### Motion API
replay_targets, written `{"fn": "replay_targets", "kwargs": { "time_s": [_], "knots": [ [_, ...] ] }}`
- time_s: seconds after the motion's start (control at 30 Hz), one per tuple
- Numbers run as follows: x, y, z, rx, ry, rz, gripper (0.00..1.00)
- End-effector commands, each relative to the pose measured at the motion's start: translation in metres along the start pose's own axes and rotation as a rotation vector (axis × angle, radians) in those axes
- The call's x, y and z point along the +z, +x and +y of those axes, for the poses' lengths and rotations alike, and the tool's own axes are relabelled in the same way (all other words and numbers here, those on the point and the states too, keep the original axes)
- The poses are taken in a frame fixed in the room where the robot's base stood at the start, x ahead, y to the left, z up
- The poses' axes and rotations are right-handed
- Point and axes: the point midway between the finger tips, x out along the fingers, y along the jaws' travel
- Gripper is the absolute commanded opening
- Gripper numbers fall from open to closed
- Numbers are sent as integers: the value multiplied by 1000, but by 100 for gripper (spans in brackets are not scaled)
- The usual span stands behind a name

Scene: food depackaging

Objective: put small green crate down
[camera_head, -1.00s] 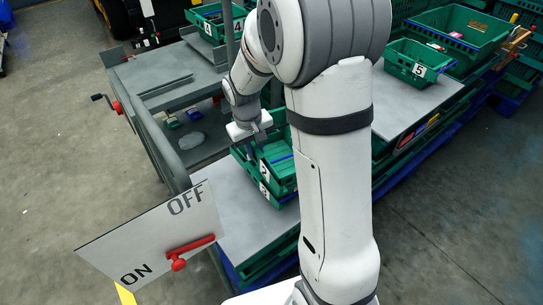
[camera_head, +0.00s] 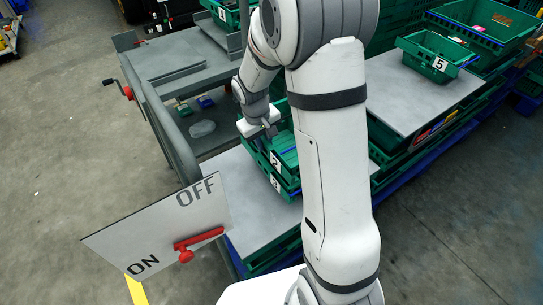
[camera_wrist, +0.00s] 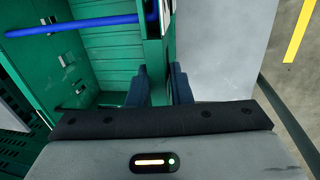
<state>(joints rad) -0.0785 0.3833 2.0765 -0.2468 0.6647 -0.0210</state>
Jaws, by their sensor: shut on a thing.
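My gripper (camera_head: 268,134) is shut on the near-left wall of a small green crate (camera_head: 284,160) marked 2. In the wrist view my gripper (camera_wrist: 158,88) has one dark finger on each side of the crate's wall (camera_wrist: 153,62). The held crate is upright and sits directly over another green crate (camera_head: 288,190) marked with what looks like a 3. I cannot tell if a gap is left between them. The lower crate stands on a grey surface (camera_head: 262,222). My arm hides the right side of both crates.
A lever panel marked ON and OFF (camera_head: 150,235) stands at front left. A grey rail (camera_head: 178,140) and cart (camera_head: 165,62) are at left. A green crate marked 5 (camera_head: 425,58) sits on another grey surface (camera_head: 405,95) at right. Grey surface is bare in front of the stack.

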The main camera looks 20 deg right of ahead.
Motion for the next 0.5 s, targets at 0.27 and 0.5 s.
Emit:
{"fn": "replay_targets", "kwargs": {
  "time_s": [0.27, 0.5],
  "knots": [
    [0, 25, -4, 0, 1, 0, 0],
    [0, 53, -8, 0, 1, 1, 0]
  ]
}}
